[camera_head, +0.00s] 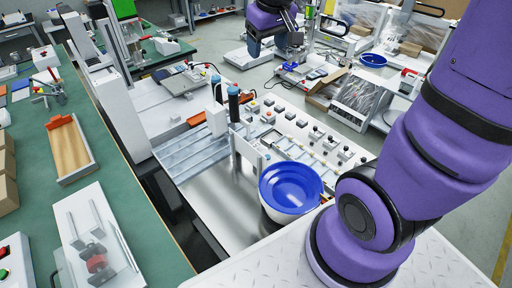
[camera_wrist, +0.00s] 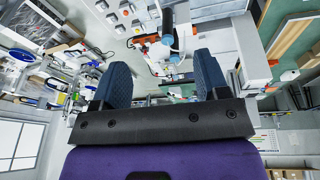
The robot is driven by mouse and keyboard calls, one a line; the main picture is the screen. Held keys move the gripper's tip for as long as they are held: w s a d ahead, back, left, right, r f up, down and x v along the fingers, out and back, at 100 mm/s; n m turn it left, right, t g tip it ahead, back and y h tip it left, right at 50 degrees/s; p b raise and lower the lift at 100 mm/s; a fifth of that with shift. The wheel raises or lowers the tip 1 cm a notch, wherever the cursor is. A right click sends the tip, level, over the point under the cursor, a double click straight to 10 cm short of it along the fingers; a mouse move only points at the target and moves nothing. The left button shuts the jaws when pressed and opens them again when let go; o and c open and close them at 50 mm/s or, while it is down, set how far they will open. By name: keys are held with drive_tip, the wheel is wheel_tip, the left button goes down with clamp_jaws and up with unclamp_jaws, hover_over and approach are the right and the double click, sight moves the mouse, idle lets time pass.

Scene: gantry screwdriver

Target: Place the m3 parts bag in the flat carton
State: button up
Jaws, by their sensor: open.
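My gripper (camera_wrist: 163,68) shows in the wrist view with its two blue-grey fingers spread wide and nothing between them. In the head view the far end of my purple arm is at the top middle, above the machine area; the fingers are only partly visible there. I cannot make out an m3 parts bag for certain in either view. An open brown cardboard carton (camera_head: 325,92) sits right of centre, beside a grey bin (camera_head: 363,102) of clear, shiny material. I cannot tell whether this carton is the flat carton.
A green bench (camera_head: 112,200) runs along the left with a wooden-bottomed tray (camera_head: 70,150) and a clamp fixture (camera_head: 97,245). A blue bowl (camera_head: 290,187) stands on the machine at centre, near my arm. Brown boxes (camera_head: 7,182) stand at the left edge.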

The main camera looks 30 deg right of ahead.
drive_tip(key=w+d+f+g, duration=0.1)
drive_tip(key=w+f, duration=0.5)
drive_tip(key=f, duration=0.1)
drive_tip(key=n+g, duration=0.1)
drive_tip(key=g, duration=0.1)
hover_over(256, 145)
drive_tip(key=shift+y, duration=0.3)
drive_tip(key=f, duration=3.5)
drive_tip(key=shift+w+f, duration=0.25)
drive_tip(key=shift+s+f, duration=0.15)
drive_tip(key=shift+f, duration=1.2)
drive_tip(key=shift+s+f, duration=0.1)
drive_tip(key=shift+f, duration=1.2)
drive_tip(key=c, duration=0.7)
drive_tip(key=shift+o, duration=0.2)
drive_tip(key=shift+r, duration=0.1)
